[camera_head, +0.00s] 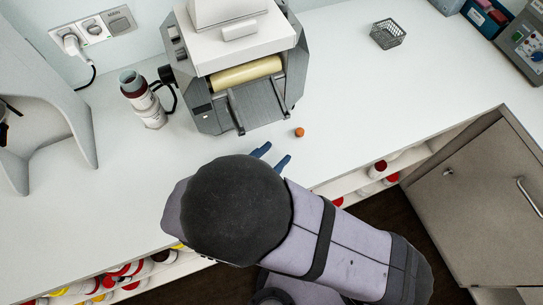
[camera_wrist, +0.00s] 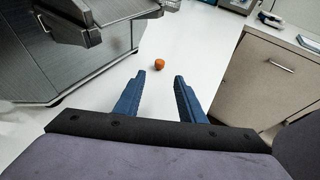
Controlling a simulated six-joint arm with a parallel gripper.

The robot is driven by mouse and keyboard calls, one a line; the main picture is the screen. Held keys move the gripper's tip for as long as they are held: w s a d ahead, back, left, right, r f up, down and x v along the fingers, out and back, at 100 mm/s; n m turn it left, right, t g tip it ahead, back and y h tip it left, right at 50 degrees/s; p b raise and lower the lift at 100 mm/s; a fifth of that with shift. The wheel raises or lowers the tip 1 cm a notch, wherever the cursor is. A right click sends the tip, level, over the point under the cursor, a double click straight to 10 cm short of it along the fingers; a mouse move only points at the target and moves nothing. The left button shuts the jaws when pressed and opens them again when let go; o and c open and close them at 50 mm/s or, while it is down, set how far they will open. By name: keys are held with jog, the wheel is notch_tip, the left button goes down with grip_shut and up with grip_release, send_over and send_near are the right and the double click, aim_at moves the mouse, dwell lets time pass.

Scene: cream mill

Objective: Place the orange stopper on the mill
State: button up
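The orange stopper (camera_head: 299,132) is a small round piece on the white counter, just in front of the mill's right front corner. It also shows in the wrist view (camera_wrist: 159,63), ahead of my fingertips. The mill (camera_head: 252,75) is a grey and white machine with a cream roller and a sloping metal front plate. Its side shows at the left of the wrist view (camera_wrist: 75,50). My gripper (camera_head: 272,157) has two blue fingers, spread apart with nothing between them. It is to the lower left of the stopper in the head view, not touching it.
A small wire basket (camera_head: 387,34) stands at the back right. The counter (camera_head: 345,85) is clear between basket and stopper. Shelves with bottles lie below the front edge. A grey cabinet (camera_head: 470,200) stands at the right.

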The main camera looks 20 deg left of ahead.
jog(key=shift+r, duration=0.1)
jog(key=w+d+m+g+h, duration=0.1)
jog(key=d+m, duration=0.1)
jog(key=d, duration=0.1)
jog(key=w+d+m+g+h, duration=0.1)
jog(key=d+m+g, duration=0.1)
jog(key=d, duration=0.1)
jog(key=w+d+m+g+h, duration=0.1)
jog(key=w+d+m+h, duration=0.1)
jog(key=d+m, duration=0.1)
jog(key=shift+d+g, duration=0.4)
jog(key=shift+d, duration=0.05)
jog(key=d+r+m+g+y, duration=0.1)
jog(key=d+m+g+y, duration=0.6)
jog(key=d+m, duration=1)
jog(key=shift+s+d+r+m+g, duration=0.2)
jog(key=shift+s+r+m+g, duration=0.3)
jog(key=shift+m, duration=4)
jog(key=shift+w+f, duration=0.15)
jog(key=shift+w, duration=0.05)
